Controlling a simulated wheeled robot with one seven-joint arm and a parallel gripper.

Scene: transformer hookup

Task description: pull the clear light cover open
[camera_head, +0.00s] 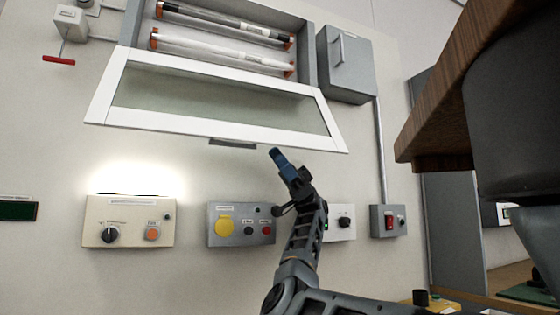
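The clear light cover (225,97) is a see-through pane in a white frame, on the light box at the top of the wall. It is hinged along its upper edge and tilted outward, with the tubes showing above it. A grey handle (232,143) sits at the middle of its lower edge. My gripper (276,154) is just right of and slightly below the handle, apart from it in the picture. Its blue fingertips look close together, but their gap is not clear from this angle. Nothing shows in them.
The light box (308,50) holds tubes with orange ends. Below are a cream panel (129,221), a grey panel with a yellow button (240,224) and a small switch box (388,221). A grey cabinet (346,65) is right of the light box. A wooden edge (450,90) juts in at upper right.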

